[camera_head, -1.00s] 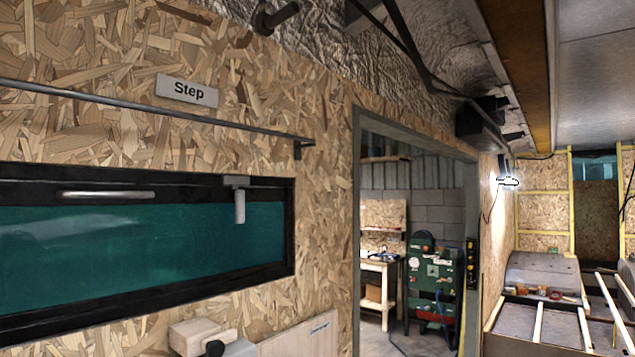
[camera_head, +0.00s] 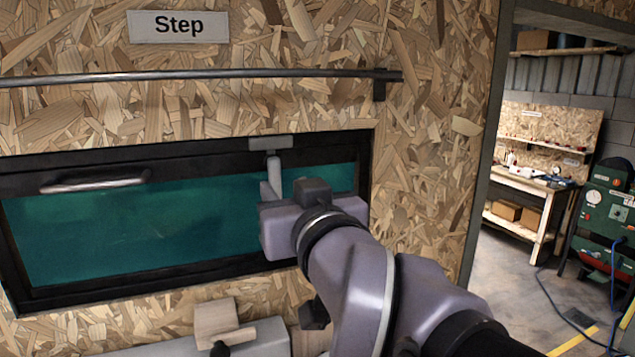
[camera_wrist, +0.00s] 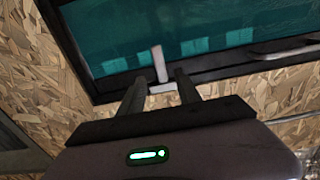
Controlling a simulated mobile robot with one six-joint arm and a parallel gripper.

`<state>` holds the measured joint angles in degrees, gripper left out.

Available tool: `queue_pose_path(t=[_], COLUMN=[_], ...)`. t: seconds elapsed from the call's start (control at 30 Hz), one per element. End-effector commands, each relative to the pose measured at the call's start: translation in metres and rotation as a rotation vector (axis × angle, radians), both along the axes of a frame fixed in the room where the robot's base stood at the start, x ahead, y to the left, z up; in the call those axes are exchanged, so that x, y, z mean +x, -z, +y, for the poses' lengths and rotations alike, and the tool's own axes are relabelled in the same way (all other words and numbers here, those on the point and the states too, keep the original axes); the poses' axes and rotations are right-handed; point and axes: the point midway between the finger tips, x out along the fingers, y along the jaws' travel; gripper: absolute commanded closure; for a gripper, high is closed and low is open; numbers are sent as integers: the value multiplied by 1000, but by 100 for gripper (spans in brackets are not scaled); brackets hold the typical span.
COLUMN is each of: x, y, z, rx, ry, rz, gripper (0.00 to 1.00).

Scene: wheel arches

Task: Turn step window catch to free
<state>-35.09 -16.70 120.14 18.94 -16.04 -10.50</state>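The step window catch is a pale grey lever (camera_head: 273,172) hanging down from a small plate on the window's top frame, below the "Step" label (camera_head: 178,26). The lever points down over the teal glass. In the wrist view the catch (camera_wrist: 159,66) shows between and just beyond the fingertips of my gripper (camera_wrist: 160,78). The two dark fingers are apart, one on each side of the catch, with gaps visible. I cannot tell whether either finger touches it. In the head view my gripper (camera_head: 268,192) is at the lever's lower end, and its body partly hides the window.
The black-framed window (camera_head: 130,225) carries a grey bar handle (camera_head: 95,181) at left. A metal rail (camera_head: 200,77) runs above it. A wooden block (camera_head: 216,320) and grey box lie below. A doorway to a workshop with a bench (camera_head: 520,205) opens at right.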

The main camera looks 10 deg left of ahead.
Motion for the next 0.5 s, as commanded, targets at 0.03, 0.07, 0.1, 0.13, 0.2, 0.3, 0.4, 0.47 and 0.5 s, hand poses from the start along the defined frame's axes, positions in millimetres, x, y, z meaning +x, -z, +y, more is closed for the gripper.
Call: queue_pose_path(t=[0.03, 0.07, 0.1, 0.13, 0.2, 0.3, 0.4, 0.47, 0.5], x=[12, 18, 26, 31, 40, 48, 52, 52, 52], y=[-2, -2, -2, -2, -3, -2, -2, -1, -1], z=[7, 11, 16, 19, 24, 29, 31, 32, 32], rx=[-3, -2, -2, -1, -1, 0, 1, 0, 0], ry=[0, 0, 0, 0, 0, 1, 0, 0, 0], rz=[1, 3, 3, 2, 1, 1, 1, 0, 0], gripper=[60, 60, 60, 60, 60, 60, 60, 60, 60])
